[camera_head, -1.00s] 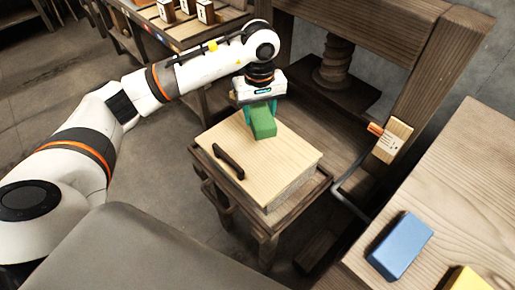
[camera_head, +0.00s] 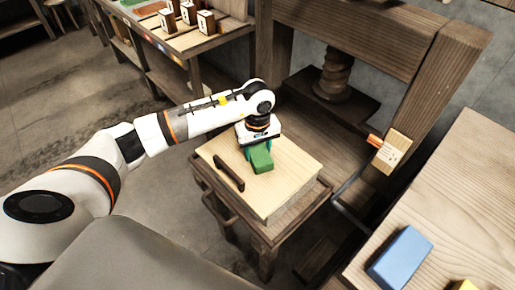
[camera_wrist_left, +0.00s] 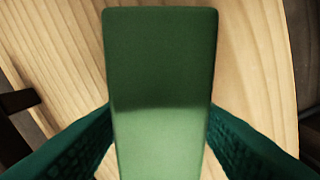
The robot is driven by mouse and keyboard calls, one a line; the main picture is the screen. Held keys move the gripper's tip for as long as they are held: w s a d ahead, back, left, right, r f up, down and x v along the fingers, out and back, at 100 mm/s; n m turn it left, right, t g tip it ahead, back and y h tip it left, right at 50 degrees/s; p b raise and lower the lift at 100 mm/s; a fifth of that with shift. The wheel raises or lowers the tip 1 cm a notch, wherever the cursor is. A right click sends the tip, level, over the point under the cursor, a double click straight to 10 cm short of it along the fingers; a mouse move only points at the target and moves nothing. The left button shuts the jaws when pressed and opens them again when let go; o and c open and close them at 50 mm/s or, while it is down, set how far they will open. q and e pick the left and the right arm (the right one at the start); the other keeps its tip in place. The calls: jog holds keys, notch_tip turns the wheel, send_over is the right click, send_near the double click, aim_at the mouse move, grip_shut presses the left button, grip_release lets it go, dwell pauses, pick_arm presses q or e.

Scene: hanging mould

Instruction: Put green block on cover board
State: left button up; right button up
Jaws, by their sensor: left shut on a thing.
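The green block (camera_head: 261,158) is between the fingers of my left gripper (camera_head: 258,152), which is shut on it. In the head view the block is over the pale wooden cover board (camera_head: 283,181), right of its dark handle. I cannot tell for sure whether it touches the board. In the left wrist view the green block (camera_wrist_left: 160,80) fills the middle, with the textured teal fingers on both sides and the board's wood grain (camera_wrist_left: 255,60) behind it. My right gripper does not show.
The dark handle (camera_head: 229,172) stands up from the board. A wooden press frame (camera_head: 370,40) rises behind. A table at right holds a blue block (camera_head: 400,257) and part of a yellow block (camera_head: 465,285). A shelf with small blocks (camera_head: 187,14) is at the back left.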

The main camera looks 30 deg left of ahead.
aim_at(257, 149)
pick_arm(q)
jog(key=shift+f, duration=0.15)
jog(key=o, duration=1)
jog(key=shift+o, duration=0.2)
jog(key=shift+r, duration=0.35)
notch_tip(257, 149, up, 12)
jog(key=b, duration=0.1)
jog(key=shift+f+b, duration=0.15)
jog(key=shift+b, duration=0.15)
